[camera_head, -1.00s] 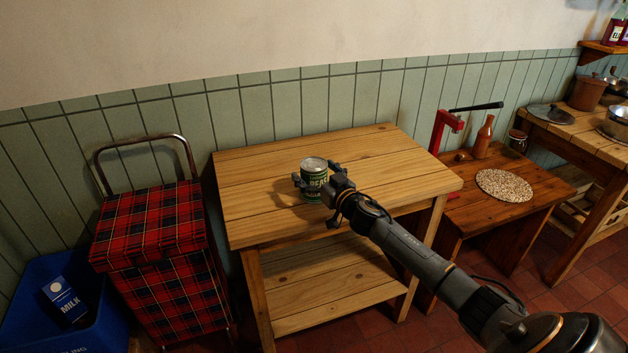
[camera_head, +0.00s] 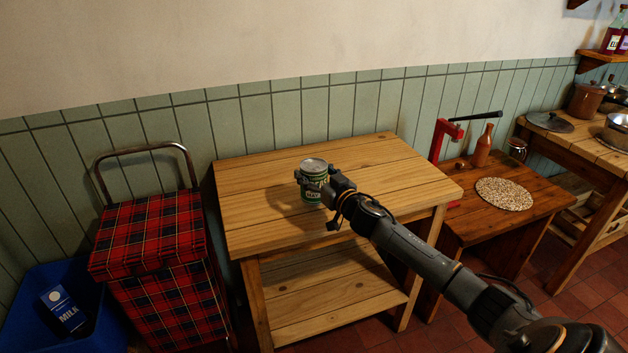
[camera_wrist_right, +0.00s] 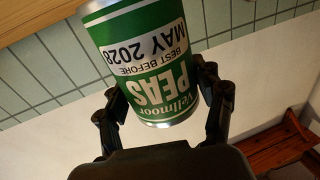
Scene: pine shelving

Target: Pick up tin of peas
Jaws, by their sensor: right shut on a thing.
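The tin of peas (camera_head: 311,190) is a green can with a silver lid, over the top of the pine shelf unit (camera_head: 400,165). My right gripper (camera_head: 325,183) is shut on it, with a finger on each side. In the right wrist view the tin (camera_wrist_right: 145,70) shows its "Vellmoor PEAS" label and a "best before May 2028" band, upside down in that picture. The right gripper's fingers (camera_wrist_right: 163,100) flank it there. I cannot tell for sure how far the tin is off the wood. My left gripper is not in view.
A red tartan trolley (camera_head: 150,235) stands left of the shelf unit, beside a blue bin (camera_head: 85,275) holding a milk carton (camera_head: 62,307). At right, a lower table (camera_head: 530,205) carries a red press (camera_head: 443,140), a bottle (camera_head: 484,147) and a speckled round mat (camera_head: 504,193). The pine top is otherwise clear.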

